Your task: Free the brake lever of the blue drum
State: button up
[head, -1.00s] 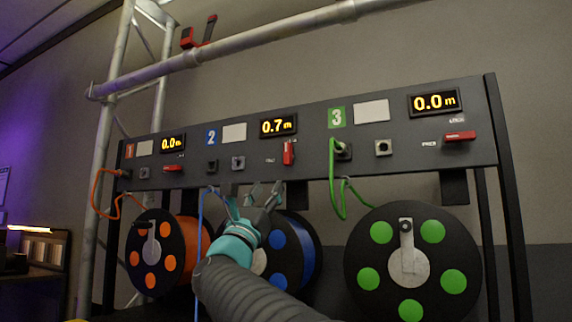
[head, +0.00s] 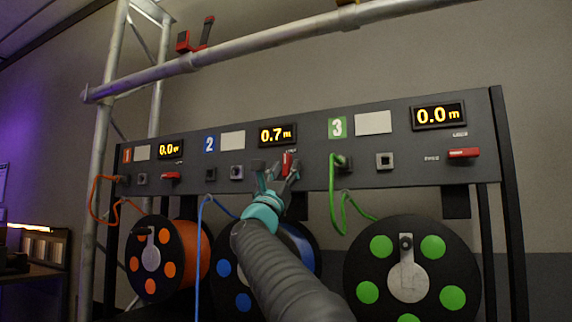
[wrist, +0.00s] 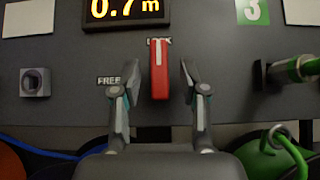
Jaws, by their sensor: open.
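The blue drum's red brake lever (head: 287,162) stands upright on the panel below the 0.7 m display. In the wrist view the lever (wrist: 159,68) points up at the LOCK mark, with the FREE mark (wrist: 109,81) to its left. My gripper (head: 278,168) is open at the panel, its fingers on either side of the lever. In the wrist view my gripper (wrist: 157,88) shows a gap on both sides of the lever. The blue drum (head: 242,301) is below, partly hidden by my arm.
A green plug and cable (head: 338,185) sit right of the lever, an empty socket (head: 237,172) left. The orange drum (head: 185,250) and green drum (head: 412,275) flank the blue one. A blue cable (head: 198,250) hangs at left. A truss pipe (head: 270,45) crosses above.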

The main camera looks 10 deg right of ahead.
jog(key=shift+w, duration=0.1)
grip_shut()
